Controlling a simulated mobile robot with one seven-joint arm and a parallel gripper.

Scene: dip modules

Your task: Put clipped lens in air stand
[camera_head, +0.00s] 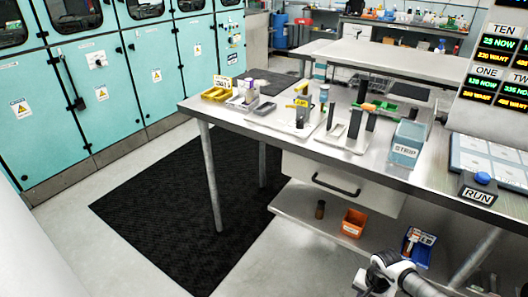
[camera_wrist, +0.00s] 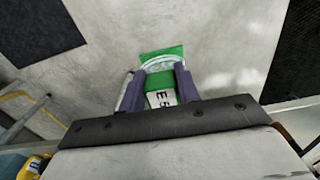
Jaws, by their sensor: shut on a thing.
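In the wrist view, my gripper (camera_wrist: 158,80) is shut on a green clip with a clear round lens (camera_wrist: 162,63). The green clip shows between and beyond the two purple-grey fingers, with a white label reading "E-5" on its near part. Part of my arm shows at the bottom right of the head view, in front of the table; I cannot make out the fingers there. Several stands are on the table: one with dark upright posts (camera_head: 354,128) and one with a yellow arm (camera_head: 301,106). I cannot tell which is the air stand.
The steel table (camera_head: 262,122) also holds a yellow tray (camera_head: 215,94), a blue-grey bin labelled "STRIP" (camera_head: 407,146) and a RUN button (camera_head: 481,180). An orange bin (camera_head: 353,223) and a blue bin (camera_head: 418,248) are on the lower shelf.

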